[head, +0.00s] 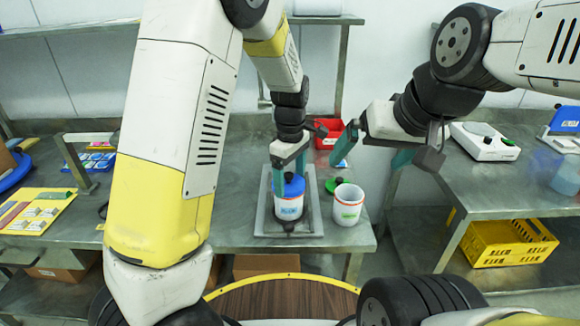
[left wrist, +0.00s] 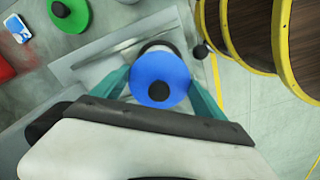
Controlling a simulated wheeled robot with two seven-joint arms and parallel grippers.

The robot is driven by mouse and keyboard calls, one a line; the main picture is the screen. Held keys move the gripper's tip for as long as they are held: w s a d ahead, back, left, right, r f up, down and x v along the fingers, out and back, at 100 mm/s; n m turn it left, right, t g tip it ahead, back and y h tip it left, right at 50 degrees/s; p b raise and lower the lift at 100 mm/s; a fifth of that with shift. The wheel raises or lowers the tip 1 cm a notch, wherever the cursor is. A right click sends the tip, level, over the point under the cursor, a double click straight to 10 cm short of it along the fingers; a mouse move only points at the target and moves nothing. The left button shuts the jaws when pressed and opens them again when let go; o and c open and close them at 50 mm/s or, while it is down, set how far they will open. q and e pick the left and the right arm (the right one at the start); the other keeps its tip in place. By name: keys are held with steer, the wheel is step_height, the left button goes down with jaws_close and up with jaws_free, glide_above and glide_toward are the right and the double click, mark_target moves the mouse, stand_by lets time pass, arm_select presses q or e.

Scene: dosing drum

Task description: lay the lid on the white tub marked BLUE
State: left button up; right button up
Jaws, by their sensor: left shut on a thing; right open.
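The white tub with a blue label (head: 289,209) stands upright in a grey metal tray (head: 262,222). The label's text is too small to read. My left gripper (head: 289,172) is shut on the blue lid (head: 292,188), with one finger at each side. The lid is right over this tub's mouth; I cannot tell whether it rests on the rim. In the left wrist view the lid (left wrist: 158,70) and its black knob lie between the fingertips (left wrist: 160,82) and hide most of the tub. My right gripper (head: 368,160) is open and empty, above and right of the tray.
A red bin (head: 328,132) is further back. A yellow crate (head: 510,242) sits on the right bench's lower shelf.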

arm_select(q)
steer(key=shift+f, duration=0.25)
stand_by(0.5)
steer(key=o, duration=1.2)
steer(key=shift+r, duration=3.5)
